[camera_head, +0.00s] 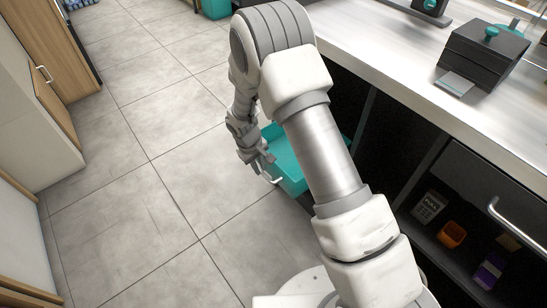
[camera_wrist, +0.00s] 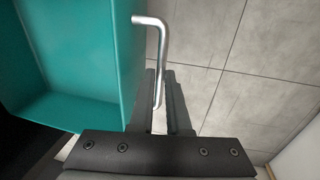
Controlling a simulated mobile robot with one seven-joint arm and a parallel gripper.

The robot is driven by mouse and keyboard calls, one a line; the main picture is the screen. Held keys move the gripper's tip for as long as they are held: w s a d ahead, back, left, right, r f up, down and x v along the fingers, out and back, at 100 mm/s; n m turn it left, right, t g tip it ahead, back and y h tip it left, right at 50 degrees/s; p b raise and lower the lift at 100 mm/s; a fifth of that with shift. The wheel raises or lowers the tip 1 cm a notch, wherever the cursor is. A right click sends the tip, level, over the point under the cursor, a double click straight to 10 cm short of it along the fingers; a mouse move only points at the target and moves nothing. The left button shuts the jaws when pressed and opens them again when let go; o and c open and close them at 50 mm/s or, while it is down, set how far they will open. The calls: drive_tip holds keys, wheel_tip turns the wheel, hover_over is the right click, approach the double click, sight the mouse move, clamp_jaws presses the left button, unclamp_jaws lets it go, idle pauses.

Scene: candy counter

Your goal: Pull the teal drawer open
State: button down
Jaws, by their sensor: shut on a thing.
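The teal drawer (camera_head: 289,165) stands out from under the counter, its open top showing in the head view partly behind my arm. In the wrist view the teal drawer (camera_wrist: 82,60) fills the left side, and the part of its inside that shows is empty. Its silver bar handle (camera_wrist: 163,48) runs between the two dark fingers of my gripper (camera_wrist: 160,78), which is shut on it. In the head view my gripper (camera_head: 264,165) is at the drawer's front, by the handle (camera_head: 269,179).
The white counter (camera_head: 400,55) runs along the right, with a dark box with a teal knob (camera_head: 484,55) on it. Below, a dark shelf holds an orange cup (camera_head: 452,234) and a purple packet (camera_head: 489,271). Grey tiled floor (camera_head: 150,200) is clear to the left.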

drive_tip(key=shift+s+a, duration=0.5)
drive_tip(key=shift+a, duration=0.15)
drive_tip(key=c, duration=0.9)
unclamp_jaws()
drive_tip(key=a+r+p, duration=0.1)
drive_tip(key=r, duration=0.4)
drive_tip(key=s+r+p, duration=0.1)
drive_tip(key=r+p, duration=0.1)
drive_tip(key=r, duration=0.4)
drive_tip(key=a+r+p, duration=0.1)
drive_tip(key=r+p, duration=0.1)
drive_tip(key=r, duration=0.4)
drive_tip(key=shift+s+a+r, duration=0.1)
drive_tip(key=shift+s+a, duration=0.2)
drive_tip(key=shift+s, duration=0.1)
